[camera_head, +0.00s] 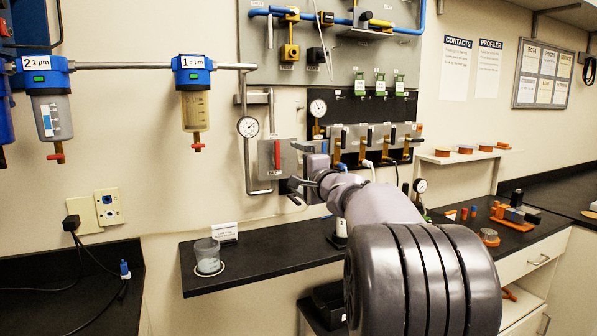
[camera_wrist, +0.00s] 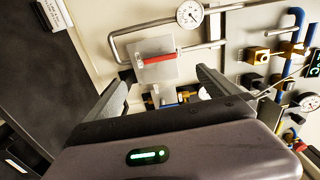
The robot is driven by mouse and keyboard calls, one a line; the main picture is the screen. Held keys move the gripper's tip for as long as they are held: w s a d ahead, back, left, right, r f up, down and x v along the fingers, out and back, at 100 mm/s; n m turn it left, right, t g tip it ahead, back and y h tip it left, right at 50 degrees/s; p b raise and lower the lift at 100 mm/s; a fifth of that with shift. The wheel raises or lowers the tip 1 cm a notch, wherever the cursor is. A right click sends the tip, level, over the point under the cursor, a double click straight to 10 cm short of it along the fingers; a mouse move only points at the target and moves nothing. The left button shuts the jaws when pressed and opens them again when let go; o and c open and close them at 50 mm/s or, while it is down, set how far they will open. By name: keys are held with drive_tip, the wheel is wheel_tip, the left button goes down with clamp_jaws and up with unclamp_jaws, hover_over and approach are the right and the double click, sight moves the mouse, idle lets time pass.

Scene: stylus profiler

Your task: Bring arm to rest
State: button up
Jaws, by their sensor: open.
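My arm reaches forward over the black counter toward the wall panel in the head view. My gripper (camera_head: 296,183) is at its far end, in front of the wall just below a grey box with a red handle (camera_head: 277,157). In the wrist view my gripper (camera_wrist: 168,88) shows two dark fingers spread wide apart with nothing between them. The red handle (camera_wrist: 159,55) on its grey plate lies beyond the fingertips, apart from them as far as I can tell.
The black counter (camera_head: 262,258) below holds a glass beaker (camera_head: 207,256) and a small white sign (camera_head: 224,232). A pressure gauge (camera_head: 248,127) and grey pipes are close to my gripper. Filter housings (camera_head: 194,95) hang at the left. A wall shelf (camera_head: 462,157) is at the right.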

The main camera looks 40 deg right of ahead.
drive_tip(key=shift+a, duration=0.1)
idle(0.3)
drive_tip(key=s+a+f+n+g+y, duration=0.2)
drive_tip(key=s+a+n+y, duration=0.15)
drive_tip(key=a, duration=0.95)
drive_tip(key=s+a+f+n+g+y, duration=0.1)
drive_tip(key=s+a+n+y, duration=0.3)
drive_tip(key=a, duration=0.9)
drive_tip(key=s+a+f+n+g+y, duration=0.2)
drive_tip(key=s+a+f+n+g, duration=0.4)
drive_tip(key=s+a, duration=0.5)
drive_tip(key=s+a+f+n+g+h, duration=0.2)
drive_tip(key=s+f+h, duration=0.1)
drive_tip(key=s+f, duration=1.2)
drive_tip(key=s, duration=0.3)
drive_tip(key=shift+s+n+g, duration=0.3)
drive_tip(key=shift+n, duration=0.05)
